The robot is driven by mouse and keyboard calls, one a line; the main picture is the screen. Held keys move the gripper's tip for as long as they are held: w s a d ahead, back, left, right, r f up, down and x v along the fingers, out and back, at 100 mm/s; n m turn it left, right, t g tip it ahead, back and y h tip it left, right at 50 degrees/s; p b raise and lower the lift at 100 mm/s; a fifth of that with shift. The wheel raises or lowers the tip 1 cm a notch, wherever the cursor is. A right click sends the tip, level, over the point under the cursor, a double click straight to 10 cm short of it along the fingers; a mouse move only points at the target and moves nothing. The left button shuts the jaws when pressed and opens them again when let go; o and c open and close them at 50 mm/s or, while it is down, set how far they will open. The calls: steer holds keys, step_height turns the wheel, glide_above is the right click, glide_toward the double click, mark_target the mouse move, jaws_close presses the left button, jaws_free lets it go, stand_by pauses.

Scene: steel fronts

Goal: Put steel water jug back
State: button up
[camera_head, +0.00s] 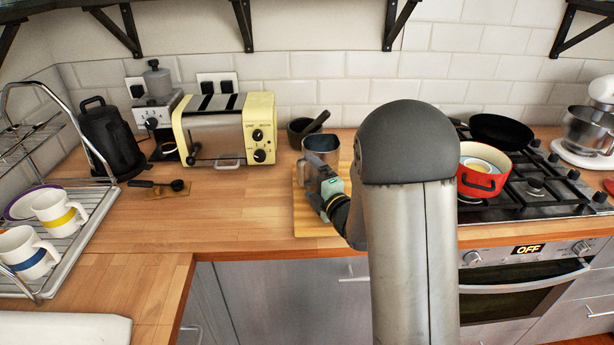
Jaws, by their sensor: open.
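The steel water jug (321,146) stands upright on a wooden board (306,208) on the counter, left of the stove. My gripper (321,178) is at the near side of the jug, over the board. It is open. My own arm covers the right part of the board and some of the jug's surroundings. I cannot tell whether the fingers touch the jug or stand around it.
A yellow toaster (226,131) and a dark mortar (307,130) stand behind to the left. A red pot (482,172) sits on the stove (535,186) at the right. A dish rack (88,209) with mugs is at the far left.

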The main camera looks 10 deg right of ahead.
steer(key=b+v, duration=0.1)
steer(key=v, duration=0.7)
steer(key=shift+s+d+b, duration=0.15)
steer(key=shift+s+b, duration=0.2)
